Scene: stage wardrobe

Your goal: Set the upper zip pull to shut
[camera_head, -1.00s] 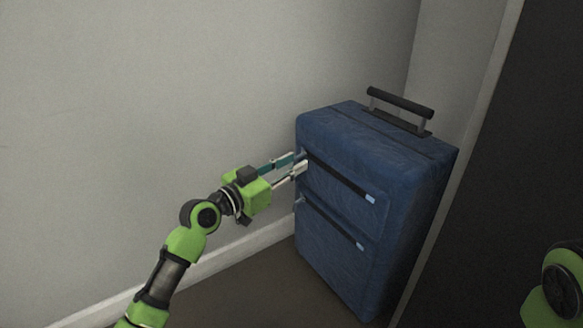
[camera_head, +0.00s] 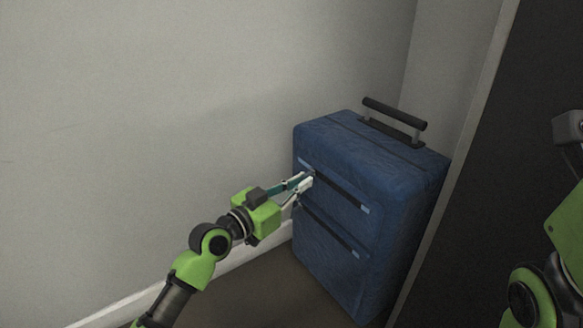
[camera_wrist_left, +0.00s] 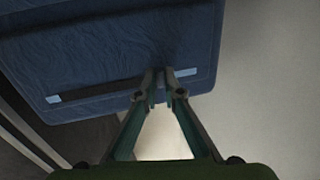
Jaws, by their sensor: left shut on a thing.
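The blue suitcase (camera_head: 395,200) stands upright in the corner, with two dark zips on its front. The upper zip (camera_head: 342,193) slants down to the right, with a light blue patch at its right end (camera_head: 364,210). It also shows in the left wrist view (camera_wrist_left: 100,91), with light blue patches at both ends. My left gripper (camera_head: 309,180) is shut on the upper zip pull, close to the zip's left end. The fingertips (camera_wrist_left: 165,73) hide the pull itself. My right gripper's fingers are not in view; only green and grey parts of my right arm show.
The lower zip (camera_head: 325,229) runs below the upper one. A black handle (camera_head: 394,113) sticks up from the suitcase top. A grey wall (camera_head: 150,120) stands behind and left, and a dark panel (camera_head: 500,190) at right. Floor (camera_head: 270,285) shows in front.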

